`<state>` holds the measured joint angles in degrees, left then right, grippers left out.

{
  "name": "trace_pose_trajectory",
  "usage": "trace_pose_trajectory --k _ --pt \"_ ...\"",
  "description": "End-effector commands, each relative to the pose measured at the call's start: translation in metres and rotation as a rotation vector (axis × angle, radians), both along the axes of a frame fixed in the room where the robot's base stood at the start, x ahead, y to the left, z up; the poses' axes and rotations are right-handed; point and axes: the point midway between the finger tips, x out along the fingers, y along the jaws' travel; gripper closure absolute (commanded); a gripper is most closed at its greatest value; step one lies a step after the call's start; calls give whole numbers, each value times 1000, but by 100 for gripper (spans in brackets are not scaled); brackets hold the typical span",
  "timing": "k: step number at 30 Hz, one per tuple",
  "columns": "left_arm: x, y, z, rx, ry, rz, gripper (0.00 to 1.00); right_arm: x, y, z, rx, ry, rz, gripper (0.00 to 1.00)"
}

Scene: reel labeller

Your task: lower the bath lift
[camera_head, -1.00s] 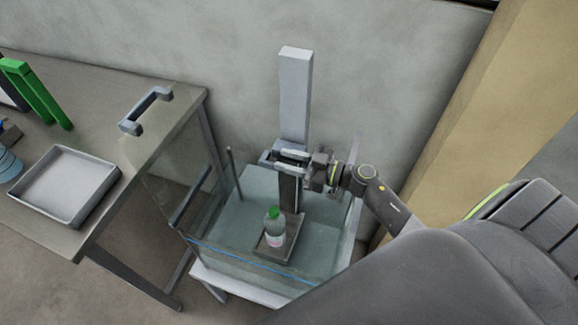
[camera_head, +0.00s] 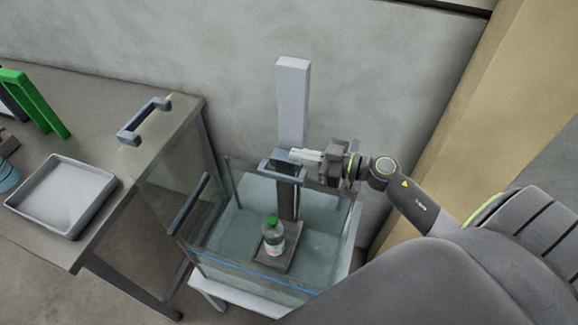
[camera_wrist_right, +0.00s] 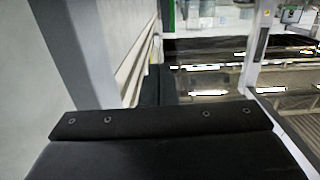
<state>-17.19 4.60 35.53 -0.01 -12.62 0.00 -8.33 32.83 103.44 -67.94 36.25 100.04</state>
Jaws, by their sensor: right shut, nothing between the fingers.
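The bath lift has a pale grey upright column (camera_head: 293,100) behind a clear glass tank (camera_head: 215,262). A dark carriage with a grey bar handle (camera_head: 283,173) sits on the column near the tank's rim height. Below it, a flat platform (camera_head: 277,262) carries an upright clear bottle with a green cap (camera_head: 273,238), inside the tank. My right gripper (camera_head: 303,156) is shut and empty, just above and right of the bar handle; I cannot tell whether it touches it. My left gripper is not in view.
The tank stands on a white stand (camera_head: 208,288). A bench at left holds a grey tray (camera_head: 62,195), a grey handle (camera_head: 144,121) and a green frame (camera_head: 35,103). The wall is close behind the column; a tan panel (camera_head: 480,120) stands at right.

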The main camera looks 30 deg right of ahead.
Motion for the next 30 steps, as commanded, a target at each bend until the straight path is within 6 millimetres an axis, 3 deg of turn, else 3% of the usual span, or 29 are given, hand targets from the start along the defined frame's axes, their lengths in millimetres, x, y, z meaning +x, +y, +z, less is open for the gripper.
trace_pose_trajectory --k 6,13,20,30 --pt "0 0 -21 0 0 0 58 -39 -34 -6 -81 81 2 100" --pt "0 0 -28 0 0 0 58 -60 -44 -3 -112 136 13 100" --pt "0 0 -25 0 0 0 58 -57 -39 -1 -111 139 15 100" --pt "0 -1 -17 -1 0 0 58 -29 -15 -10 -109 138 13 100"
